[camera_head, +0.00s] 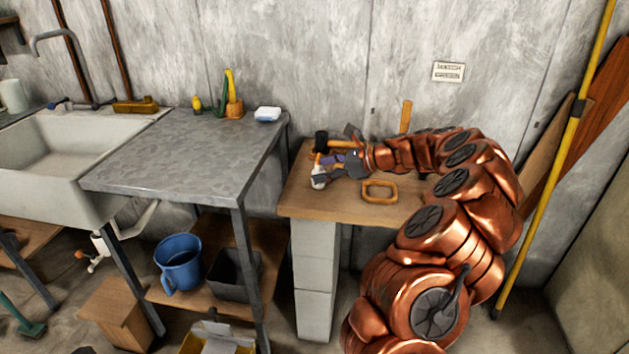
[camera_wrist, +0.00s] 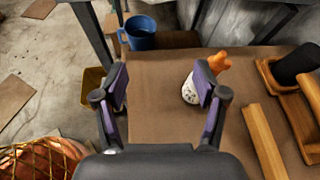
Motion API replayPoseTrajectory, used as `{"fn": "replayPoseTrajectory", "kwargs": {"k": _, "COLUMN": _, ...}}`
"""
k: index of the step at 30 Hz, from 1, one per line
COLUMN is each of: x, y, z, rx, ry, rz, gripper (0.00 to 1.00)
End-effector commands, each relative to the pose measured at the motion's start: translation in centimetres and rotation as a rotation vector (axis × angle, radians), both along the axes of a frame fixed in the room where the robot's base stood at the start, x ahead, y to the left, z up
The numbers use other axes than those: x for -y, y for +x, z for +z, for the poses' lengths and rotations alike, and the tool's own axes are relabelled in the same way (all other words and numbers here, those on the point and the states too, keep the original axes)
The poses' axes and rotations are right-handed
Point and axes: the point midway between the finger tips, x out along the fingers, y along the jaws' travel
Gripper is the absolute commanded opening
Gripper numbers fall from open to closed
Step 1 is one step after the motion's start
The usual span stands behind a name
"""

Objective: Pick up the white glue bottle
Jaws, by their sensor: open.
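The white glue bottle (camera_wrist: 187,91) has an orange top and appears to stand upright on the wooden bench. In the wrist view it is just beyond my right finger, which hides part of it. In the head view the bottle (camera_head: 318,181) is at the bench's left end, beside my gripper (camera_head: 335,163). My gripper (camera_wrist: 162,90) is open, with its two purple-padded fingers apart. The space between the fingers is empty, and the bottle lies to the right of its middle. I cannot tell whether the right finger touches it.
A black-headed mallet (camera_head: 321,142) lies behind the bottle. A wooden frame (camera_head: 380,199) lies nearer the bench's front edge. A wooden bar (camera_wrist: 264,141) lies right of my gripper in the wrist view. A grey metal table (camera_head: 180,150) stands left, across a gap; a blue mug (camera_head: 178,265) is below.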

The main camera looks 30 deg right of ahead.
Motion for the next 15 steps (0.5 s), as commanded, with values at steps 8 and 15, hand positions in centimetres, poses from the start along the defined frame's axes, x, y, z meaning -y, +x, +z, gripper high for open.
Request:
{"fn": "replayPoseTrajectory", "kwargs": {"k": 8, "x": 6.0, "y": -0.3, "z": -3.5, "rx": -0.046, "ry": 0.096, "rz": -0.163, "gripper": 0.71}}
{"fn": "replayPoseTrajectory", "kwargs": {"k": 15, "x": 5.0, "y": 1.4, "z": -4.3, "rx": -0.048, "ry": 0.098, "rz": -0.166, "gripper": 0.71}}
